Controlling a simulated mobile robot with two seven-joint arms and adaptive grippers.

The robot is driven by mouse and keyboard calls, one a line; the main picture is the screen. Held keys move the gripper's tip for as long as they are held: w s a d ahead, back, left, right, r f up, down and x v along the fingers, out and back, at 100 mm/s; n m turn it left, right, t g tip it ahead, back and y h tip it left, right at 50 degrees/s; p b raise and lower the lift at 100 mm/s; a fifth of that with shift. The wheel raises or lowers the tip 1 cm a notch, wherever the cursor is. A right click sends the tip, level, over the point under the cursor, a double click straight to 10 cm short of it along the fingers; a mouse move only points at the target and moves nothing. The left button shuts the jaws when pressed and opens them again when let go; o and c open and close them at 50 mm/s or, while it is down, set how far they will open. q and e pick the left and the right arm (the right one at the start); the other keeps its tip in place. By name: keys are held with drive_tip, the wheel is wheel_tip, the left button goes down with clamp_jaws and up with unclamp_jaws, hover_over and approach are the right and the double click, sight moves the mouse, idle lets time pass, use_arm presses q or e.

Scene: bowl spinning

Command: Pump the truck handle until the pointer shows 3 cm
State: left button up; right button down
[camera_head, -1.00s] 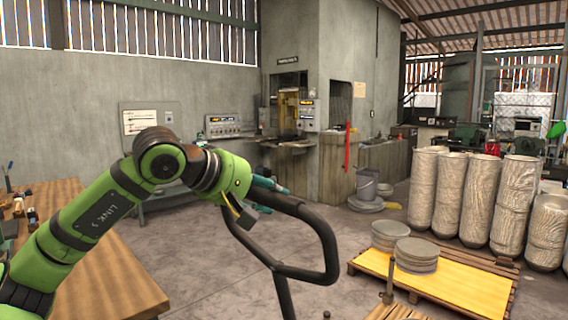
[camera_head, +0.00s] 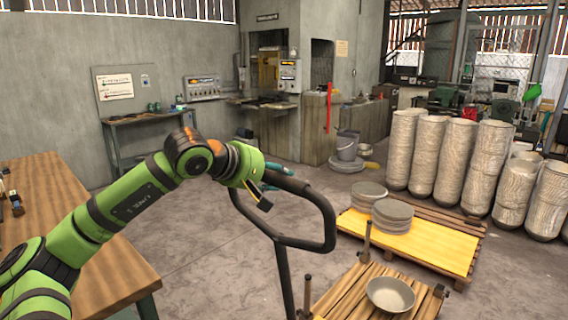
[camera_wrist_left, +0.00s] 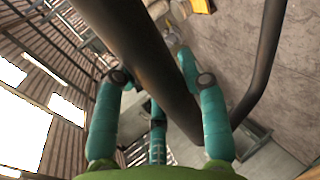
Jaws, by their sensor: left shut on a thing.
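The truck handle (camera_head: 329,222) is a black loop on a shaft near the middle of the head view. My left gripper (camera_head: 273,182), with teal fingers, is shut on the loop's upper left bar. In the left wrist view the dark bar (camera_wrist_left: 150,55) passes between the fingers of the left gripper (camera_wrist_left: 162,78). The lower shaft runs out of the bottom of the head view. The pointer and its scale are not in view. My right gripper is not in view.
A grey bowl (camera_head: 391,295) rests on a wooden slatted stand with upright posts. Behind it, grey discs are stacked on a yellow-topped pallet (camera_head: 440,243). Tall rough cylinders (camera_head: 446,160) stand at right. A wooden table (camera_head: 55,185) is at left. Open concrete floor lies behind the handle.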

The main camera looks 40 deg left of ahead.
use_arm(q)
drive_tip(key=w+r+p, duration=0.1)
drive_tip(key=w+p, duration=0.8)
drive_tip(key=w, duration=0.2)
drive_tip(key=shift+w+d+r+p, duration=0.15)
drive_tip(key=shift+d+p, duration=0.15)
drive_tip(key=shift+d, duration=0.05)
drive_tip(key=o, duration=1.4)
drive_tip(key=shift+o, duration=1.1)
drive_tip(key=shift+s+a, duration=0.1)
drive_tip(key=shift+s, duration=0.1)
